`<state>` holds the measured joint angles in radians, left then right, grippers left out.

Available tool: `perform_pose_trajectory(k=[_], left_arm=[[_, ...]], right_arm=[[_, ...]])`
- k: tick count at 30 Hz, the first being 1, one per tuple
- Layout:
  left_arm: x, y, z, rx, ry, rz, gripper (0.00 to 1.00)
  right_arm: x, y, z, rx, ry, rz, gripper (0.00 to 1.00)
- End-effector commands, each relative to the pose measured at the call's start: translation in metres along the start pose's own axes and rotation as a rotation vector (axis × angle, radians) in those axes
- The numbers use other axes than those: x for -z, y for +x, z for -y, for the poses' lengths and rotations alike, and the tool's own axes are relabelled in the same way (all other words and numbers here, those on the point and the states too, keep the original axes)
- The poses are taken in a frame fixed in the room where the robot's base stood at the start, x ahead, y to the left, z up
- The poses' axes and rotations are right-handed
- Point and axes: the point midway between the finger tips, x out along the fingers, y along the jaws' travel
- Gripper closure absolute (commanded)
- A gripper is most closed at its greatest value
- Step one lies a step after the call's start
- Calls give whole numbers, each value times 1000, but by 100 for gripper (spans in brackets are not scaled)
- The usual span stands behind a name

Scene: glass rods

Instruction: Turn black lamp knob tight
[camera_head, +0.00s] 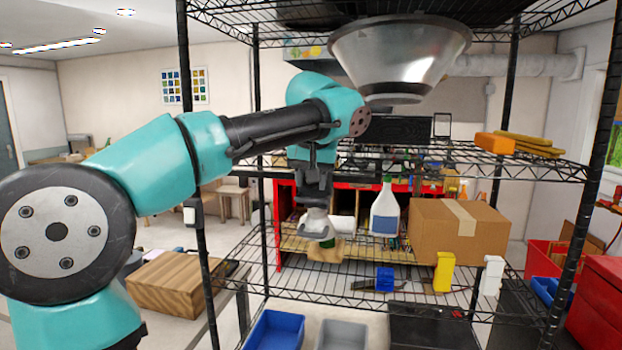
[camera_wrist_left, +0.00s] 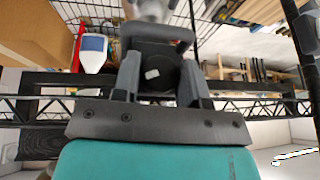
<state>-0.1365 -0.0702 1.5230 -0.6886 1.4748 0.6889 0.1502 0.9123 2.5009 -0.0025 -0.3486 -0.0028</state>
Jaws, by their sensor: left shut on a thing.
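My left gripper (camera_head: 316,203) hangs downward above the wire shelf. A pale, rounded object (camera_head: 316,224) shows just under its fingers in the head view. In the left wrist view, the fingers of my left gripper (camera_wrist_left: 160,62) stand on both sides of a round black part (camera_wrist_left: 157,75) with a small white mark. This looks like the black knob, and the gripper is shut on it. How tight it is cannot be seen. The knob is hidden by the gripper in the head view. My right gripper is not in view.
A large metal shade (camera_head: 400,50) hangs at top centre. A white bottle (camera_head: 385,210), a cardboard box (camera_head: 460,228) and a yellow container (camera_head: 443,271) stand right of the gripper. Blue (camera_head: 273,331) and grey (camera_head: 342,334) bins sit below. Black rack posts flank the area.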

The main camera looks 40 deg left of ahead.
Motion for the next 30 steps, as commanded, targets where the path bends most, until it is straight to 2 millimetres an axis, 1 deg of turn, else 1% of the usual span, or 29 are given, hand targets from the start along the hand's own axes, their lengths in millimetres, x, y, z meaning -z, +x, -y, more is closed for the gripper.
perform_pose_trajectory(k=[6, 15, 21, 30], left_arm=[[0, 0, -2, 161, 70, -10, 84], [0, 0, -3, 316, 136, -19, 84], [0, 0, -3, 353, 151, -23, 84], [0, 0, -3, 357, 153, -23, 84]], right_arm=[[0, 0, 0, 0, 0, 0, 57], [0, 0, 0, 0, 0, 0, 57], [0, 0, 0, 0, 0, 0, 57], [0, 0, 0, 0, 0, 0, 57]])
